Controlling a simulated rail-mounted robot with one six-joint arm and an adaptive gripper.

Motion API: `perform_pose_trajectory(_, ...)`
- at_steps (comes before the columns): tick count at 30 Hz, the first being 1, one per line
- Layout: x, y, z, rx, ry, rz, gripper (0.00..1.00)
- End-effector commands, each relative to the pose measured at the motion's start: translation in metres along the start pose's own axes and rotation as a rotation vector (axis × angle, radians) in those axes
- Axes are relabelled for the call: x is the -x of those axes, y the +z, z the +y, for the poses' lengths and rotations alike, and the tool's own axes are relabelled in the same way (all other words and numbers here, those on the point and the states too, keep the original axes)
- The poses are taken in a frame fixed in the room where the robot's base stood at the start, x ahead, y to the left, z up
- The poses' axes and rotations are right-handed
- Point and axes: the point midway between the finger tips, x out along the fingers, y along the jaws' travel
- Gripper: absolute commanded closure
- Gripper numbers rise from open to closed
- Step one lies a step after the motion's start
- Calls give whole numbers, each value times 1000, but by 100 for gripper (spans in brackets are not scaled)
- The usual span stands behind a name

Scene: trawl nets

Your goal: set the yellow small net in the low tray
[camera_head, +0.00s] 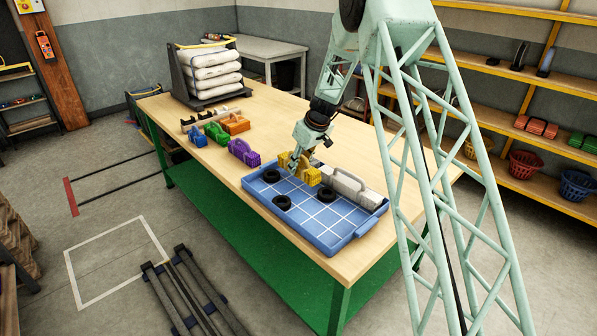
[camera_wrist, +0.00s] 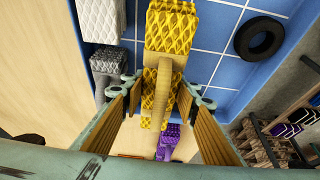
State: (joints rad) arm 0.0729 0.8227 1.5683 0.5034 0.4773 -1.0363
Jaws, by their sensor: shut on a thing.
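The yellow small net (camera_head: 301,170) is a patterned bundle with a tan strap handle. My gripper (camera_head: 297,158) is shut on it from above. In the wrist view the net (camera_wrist: 172,28) extends past the jaws, with the handle between my gripper's fingers (camera_wrist: 155,88). The low tray (camera_head: 330,238) is blue with a white grid and a low rim. The net is at the tray's far left edge, partly over the blue floor (camera_wrist: 210,32) in the wrist view. I cannot tell whether it touches the tray.
Black rings lie in the tray, at its left corner (camera_head: 271,176), left side (camera_head: 282,203) and middle (camera_head: 327,194). A pale grey net (camera_head: 350,187) lies along the far edge. Purple (camera_head: 244,152), green (camera_head: 216,132), orange (camera_head: 236,124) and blue (camera_head: 197,139) nets stand left. The tray's front right is clear.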

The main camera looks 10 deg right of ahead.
Motion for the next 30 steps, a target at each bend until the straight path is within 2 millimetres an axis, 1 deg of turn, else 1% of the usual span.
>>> perform_pose_trajectory(4, -2, -6, 6, 0, 1, 1, 85)
perform_pose_trajectory(16, -3, -7, 7, 0, 1, 1, 85)
perform_pose_trajectory(20, -6, -10, 11, 0, 1, 1, 85)
perform_pose_trajectory(27, -29, 0, 11, -1, -1, -1, 85)
perform_pose_trajectory(30, -36, 2, 11, 0, 0, 0, 85)
